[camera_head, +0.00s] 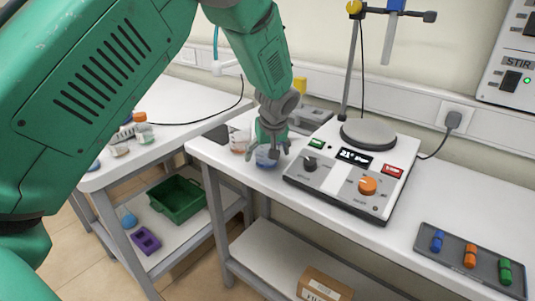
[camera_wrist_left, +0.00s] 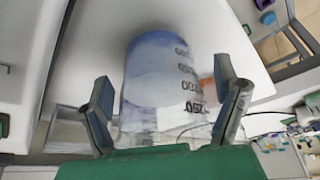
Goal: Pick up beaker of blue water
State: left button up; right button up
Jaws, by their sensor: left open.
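A clear beaker with blue water (camera_head: 265,160) stands on the white bench, left of the hotplate stirrer. My left gripper (camera_head: 268,152) is open over it, with its fingers reaching down around the beaker and partly hiding it. In the left wrist view the beaker (camera_wrist_left: 160,75), with dark volume marks, lies between the two spread fingers of my left gripper (camera_wrist_left: 165,105). A gap shows between each finger and the glass. My right gripper is not in view.
The hotplate stirrer (camera_head: 325,183) stands close on the right. Another beaker (camera_head: 239,141) is close on the left. A dark tray (camera_head: 470,262) with coloured vials lies at the front right. A green crate (camera_head: 178,198) sits on a lower shelf. Bare bench lies between stirrer and tray.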

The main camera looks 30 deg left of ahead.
pick_arm(q)
jog(key=shift+s+a+f, duration=0.15)
jog(key=shift+a+f, duration=0.05)
jog(key=shift+d, duration=0.15)
jog(key=shift+d+r, duration=0.2)
jog(key=shift+d, duration=0.2)
jog(key=c, duration=1.5)
